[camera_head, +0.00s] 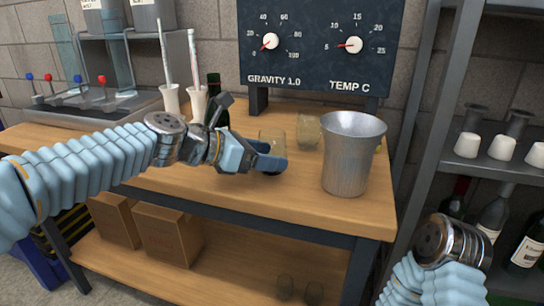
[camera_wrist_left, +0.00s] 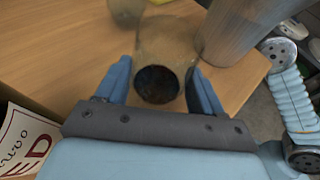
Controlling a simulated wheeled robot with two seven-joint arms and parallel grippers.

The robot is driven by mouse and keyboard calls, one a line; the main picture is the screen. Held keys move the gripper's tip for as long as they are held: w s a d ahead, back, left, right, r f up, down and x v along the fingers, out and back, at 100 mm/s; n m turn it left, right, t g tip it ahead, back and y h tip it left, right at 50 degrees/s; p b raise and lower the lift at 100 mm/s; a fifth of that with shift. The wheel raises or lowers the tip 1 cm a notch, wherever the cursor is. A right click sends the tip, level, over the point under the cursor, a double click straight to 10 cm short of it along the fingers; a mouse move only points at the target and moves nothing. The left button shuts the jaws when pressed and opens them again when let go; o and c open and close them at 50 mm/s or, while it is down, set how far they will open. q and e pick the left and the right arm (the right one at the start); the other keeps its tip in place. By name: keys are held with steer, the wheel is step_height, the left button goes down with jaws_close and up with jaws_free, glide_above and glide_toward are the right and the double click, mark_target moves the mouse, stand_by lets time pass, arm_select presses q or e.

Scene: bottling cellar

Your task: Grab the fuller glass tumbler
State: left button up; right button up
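A glass tumbler (camera_head: 272,136) stands on the wooden bench, partly hidden by my left gripper (camera_head: 270,160). In the left wrist view this tumbler (camera_wrist_left: 165,42) shows a dark patch at its bottom, and its fill level is hard to read. My left gripper (camera_wrist_left: 160,80) is open, with one blue finger on each side of the tumbler; I cannot tell whether they touch it. A second tumbler (camera_head: 308,131) stands just behind and to the right; it shows at the top of the wrist view (camera_wrist_left: 127,10). Its fill is unclear. My right gripper is not in view.
A metal bucket (camera_head: 348,155) stands right of the tumblers, near the bench's (camera_head: 222,195) right end. A dark green bottle (camera_head: 214,95) and white holders (camera_head: 197,104) stand behind my left wrist. A gauge panel (camera_head: 320,45) rises behind. Small glasses (camera_head: 286,287) sit on the lower shelf.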

arm_select(q)
steer(key=c, duration=0.4)
steer(key=shift+r, duration=0.15)
